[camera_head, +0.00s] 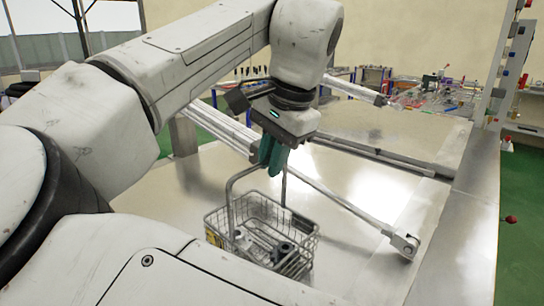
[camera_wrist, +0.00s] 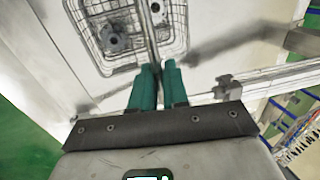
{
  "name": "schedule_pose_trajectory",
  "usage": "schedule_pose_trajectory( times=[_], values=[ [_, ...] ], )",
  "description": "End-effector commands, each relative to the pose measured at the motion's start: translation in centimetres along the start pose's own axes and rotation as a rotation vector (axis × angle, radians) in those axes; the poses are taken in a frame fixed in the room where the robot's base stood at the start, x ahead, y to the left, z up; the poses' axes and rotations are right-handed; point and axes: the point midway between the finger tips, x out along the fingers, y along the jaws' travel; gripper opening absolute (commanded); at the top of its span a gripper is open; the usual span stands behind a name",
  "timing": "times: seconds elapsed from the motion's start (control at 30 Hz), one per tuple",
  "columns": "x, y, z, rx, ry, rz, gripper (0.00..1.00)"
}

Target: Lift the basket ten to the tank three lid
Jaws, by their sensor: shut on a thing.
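A wire basket (camera_head: 219,225) with a tall handle sits in the lower middle of the head view, with several metal parts in it. My gripper (camera_head: 273,160) is above it, its green fingers shut on the top bar of the basket's handle. In the wrist view the fingers (camera_wrist: 159,75) close around the handle bar, with the basket (camera_wrist: 85,42) beyond them. A flat metal lid (camera_head: 345,262) lies below the basket. I cannot tell whether the basket touches it or hangs just above it. No number is readable on the basket or lid.
A metal rod with an end joint (camera_head: 404,242) slants across the surface right of the basket. A rail (camera_head: 385,161) runs behind it. Workbenches with small items (camera_head: 440,92) stand at the back right. Green floor (camera_head: 524,190) shows beyond the right edge.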

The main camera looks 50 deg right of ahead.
Motion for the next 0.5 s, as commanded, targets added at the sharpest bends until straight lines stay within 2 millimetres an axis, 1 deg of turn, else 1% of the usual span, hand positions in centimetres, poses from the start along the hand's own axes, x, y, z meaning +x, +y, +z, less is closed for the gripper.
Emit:
schedule_pose_trajectory(
  times=[0.5],
  values=[
    [0.80, 0.25, -0.02, 0.000, 0.000, -0.001, 0.00]
  ],
)
